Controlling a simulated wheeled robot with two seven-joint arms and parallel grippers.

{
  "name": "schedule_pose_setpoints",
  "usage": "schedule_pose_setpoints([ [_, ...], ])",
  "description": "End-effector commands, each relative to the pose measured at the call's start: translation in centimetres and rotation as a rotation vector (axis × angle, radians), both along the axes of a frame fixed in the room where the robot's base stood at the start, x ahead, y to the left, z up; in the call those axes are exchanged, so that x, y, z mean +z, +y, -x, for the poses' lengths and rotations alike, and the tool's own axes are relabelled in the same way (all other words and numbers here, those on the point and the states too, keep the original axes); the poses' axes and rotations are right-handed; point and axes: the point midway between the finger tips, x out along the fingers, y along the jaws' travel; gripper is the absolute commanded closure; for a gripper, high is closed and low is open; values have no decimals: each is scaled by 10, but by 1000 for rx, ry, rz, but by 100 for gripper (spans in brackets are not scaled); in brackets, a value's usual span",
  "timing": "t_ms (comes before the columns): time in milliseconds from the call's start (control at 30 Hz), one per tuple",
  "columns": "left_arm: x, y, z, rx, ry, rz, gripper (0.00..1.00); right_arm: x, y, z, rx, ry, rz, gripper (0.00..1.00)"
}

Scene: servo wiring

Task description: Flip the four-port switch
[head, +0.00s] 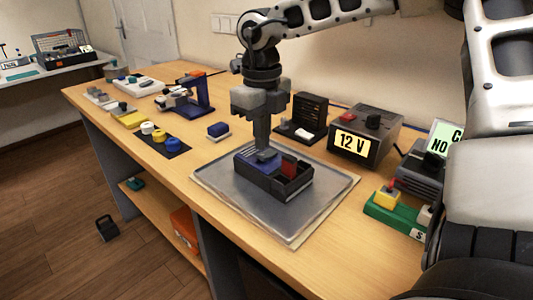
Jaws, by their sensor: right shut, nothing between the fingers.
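A dark box (291,194) with a blue part (245,163) and a red part (289,167) lies on a grey metal tray (225,203) in the middle of the bench. It may be the four-port switch, but I cannot tell for sure. My right gripper (266,153) points straight down with its fingers shut and empty. Its tips are at the back-left part of the box; I cannot tell whether they touch it. The fingers hide a bit of the box. My left gripper is not in view.
A power supply reading "12 V" (351,141) stands behind the tray at right. A green board with a yellow block (386,197) is at far right. Bare wood borders the tray's front.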

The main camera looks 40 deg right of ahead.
Motion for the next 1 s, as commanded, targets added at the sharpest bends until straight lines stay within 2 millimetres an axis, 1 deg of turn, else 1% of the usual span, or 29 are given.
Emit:
schedule_pose_setpoints([
  [233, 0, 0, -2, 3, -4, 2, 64, -1, 0, 0, 0, 0, 0, 100],
  [1000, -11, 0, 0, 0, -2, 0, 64, -12, 0, 0, 0, 0, 0, 100],
])
